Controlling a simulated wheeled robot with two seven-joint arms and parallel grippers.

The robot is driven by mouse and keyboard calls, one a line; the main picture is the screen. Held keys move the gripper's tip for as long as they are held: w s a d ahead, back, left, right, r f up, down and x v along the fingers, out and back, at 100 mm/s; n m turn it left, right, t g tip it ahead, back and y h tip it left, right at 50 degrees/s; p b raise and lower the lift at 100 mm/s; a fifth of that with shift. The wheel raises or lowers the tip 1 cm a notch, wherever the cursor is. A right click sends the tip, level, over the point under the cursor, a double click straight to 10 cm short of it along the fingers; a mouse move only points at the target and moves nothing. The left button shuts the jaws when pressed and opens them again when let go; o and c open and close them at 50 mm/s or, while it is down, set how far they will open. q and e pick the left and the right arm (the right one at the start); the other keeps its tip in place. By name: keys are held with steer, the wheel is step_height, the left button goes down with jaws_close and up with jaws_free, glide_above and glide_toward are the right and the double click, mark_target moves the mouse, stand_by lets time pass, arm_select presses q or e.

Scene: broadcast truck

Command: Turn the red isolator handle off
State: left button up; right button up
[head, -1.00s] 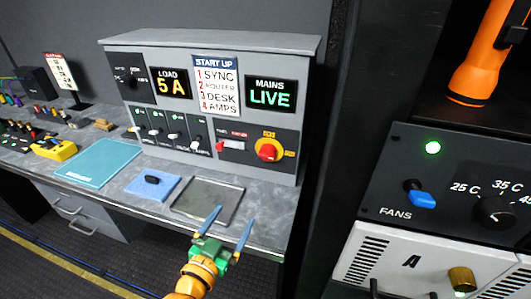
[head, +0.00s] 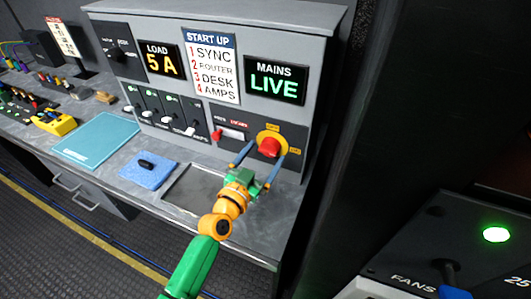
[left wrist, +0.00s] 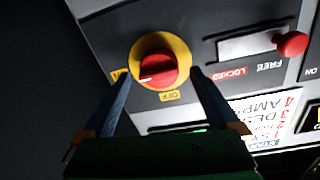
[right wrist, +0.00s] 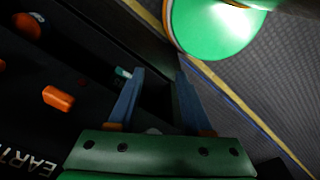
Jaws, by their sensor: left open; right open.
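The red isolator handle (head: 270,147) sits on a round yellow plate on the grey console's front. In the left wrist view the handle (left wrist: 153,70) has a white mark pointing left at a yellow label, partly behind a finger; the OFF label (left wrist: 160,96) is below it. My left gripper (head: 268,151) is open in front of the handle, a finger on either side; contact cannot be told. The red latch knob (head: 216,135) is at the FREE end of its slot. The MAINS display (head: 275,80) reads LIVE. My right gripper (right wrist: 159,72) is open and empty.
A blue pad (head: 147,170) with a black object, a grey tray (head: 184,196) and a teal mat (head: 98,141) lie on the bench. A dark rack panel with a FANS switch (head: 450,287) stands at right. Orange objects (right wrist: 58,98) show in the right wrist view.

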arm_select(q)
steer(key=shift+x, duration=0.8)
steer(key=shift+s, duration=0.15)
steer(key=shift+c, duration=1.4)
steer(key=c, duration=1.1)
steer(key=shift+o, duration=0.2)
